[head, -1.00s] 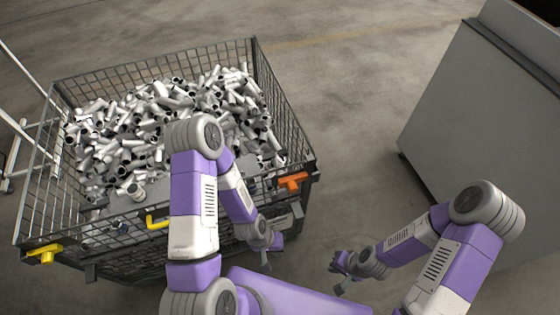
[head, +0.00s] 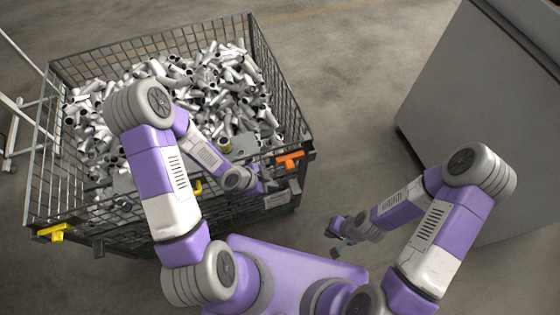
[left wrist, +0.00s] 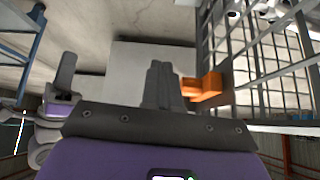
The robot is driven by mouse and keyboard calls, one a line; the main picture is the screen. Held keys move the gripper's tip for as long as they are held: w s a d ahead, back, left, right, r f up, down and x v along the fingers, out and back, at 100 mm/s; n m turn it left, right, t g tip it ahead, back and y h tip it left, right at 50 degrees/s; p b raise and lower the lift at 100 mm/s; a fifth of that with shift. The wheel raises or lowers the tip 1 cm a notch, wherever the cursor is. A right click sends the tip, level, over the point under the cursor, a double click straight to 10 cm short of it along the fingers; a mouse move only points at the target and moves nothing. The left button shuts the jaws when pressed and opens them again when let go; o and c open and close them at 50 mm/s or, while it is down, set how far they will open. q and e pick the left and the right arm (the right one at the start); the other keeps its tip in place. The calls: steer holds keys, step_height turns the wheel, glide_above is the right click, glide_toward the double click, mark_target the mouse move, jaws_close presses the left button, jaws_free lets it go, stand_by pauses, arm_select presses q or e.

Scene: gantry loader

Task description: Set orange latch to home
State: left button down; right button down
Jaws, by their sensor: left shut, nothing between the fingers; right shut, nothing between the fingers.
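The orange latch (head: 290,161) is on the front right corner of the wire cage. In the left wrist view the orange latch (left wrist: 205,88) is just right of my gripper's fingers, close to them; I cannot tell whether they touch. My left gripper (head: 271,186) is shut and empty, just left of and a little below the latch in the head view. Its closed fingers (left wrist: 161,85) show in the left wrist view. My right gripper (head: 338,240) is shut and empty, low over the floor, well away from the cage.
The wire cage (head: 292,100) is full of grey and white pipe pieces (head: 215,85). A yellow latch (head: 52,232) is on its front left corner, and a yellow handle (head: 196,187) is partly behind my left arm. A large grey cabinet (head: 470,90) stands right. Floor between is clear.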

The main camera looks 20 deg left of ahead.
arm_select(q)
steer(key=a+r+m+p, duration=0.1)
steer(key=a+r+m, duration=0.2)
steer(key=r+m, duration=0.2)
steer(key=w+a+r+m+p, duration=0.1)
steer(key=a+r+m, duration=0.3)
steer(key=m, duration=0.7)
steer(key=shift+w+r+m+t+h+p, duration=0.2)
steer(key=shift+r+m+t+h+p, duration=0.15)
steer(key=shift+r+p, duration=0.3)
steer(key=shift+f, duration=0.1)
steer(key=b, duration=0.8)
glide_toward(292, 162)
step_height(292, 162, down, 5)
steer(key=d, duration=0.1)
steer(key=shift+w+d+f, duration=0.1)
steer(key=shift+d+f, duration=0.1)
steer(key=shift+d, duration=0.35)
